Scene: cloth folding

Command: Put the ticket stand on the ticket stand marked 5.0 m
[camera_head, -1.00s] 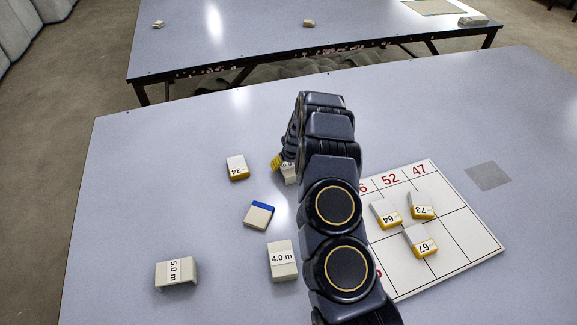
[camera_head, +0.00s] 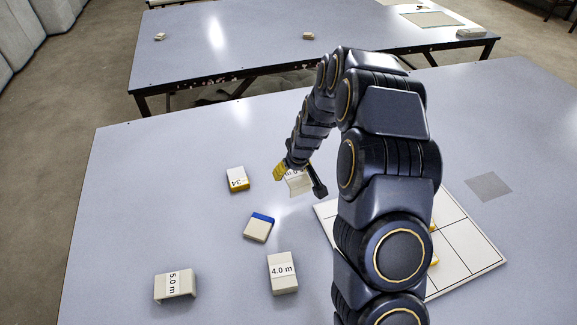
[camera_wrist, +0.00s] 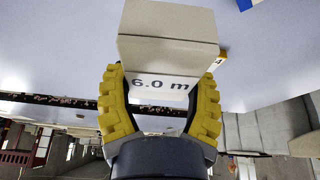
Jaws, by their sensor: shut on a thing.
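My gripper (camera_head: 300,178) is shut on a white ticket stand marked 6.0 m (camera_head: 298,185). In the wrist view the 6.0 m stand (camera_wrist: 165,45) sits between the two yellow fingers of the gripper (camera_wrist: 160,100), its label facing the camera. The ticket stand marked 5.0 m (camera_head: 175,287) lies at the front left of the table, its label turned sideways. My gripper is behind it and to its right, well apart. I cannot tell from the head view how high the held stand is above the table.
A 4.0 m stand (camera_head: 283,272) is right of the 5.0 m one. A blue-topped block (camera_head: 259,227) and a block marked 34 (camera_head: 237,180) lie left of my gripper. A numbered board (camera_head: 470,262) is partly hidden by my arm. The table's left side is clear.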

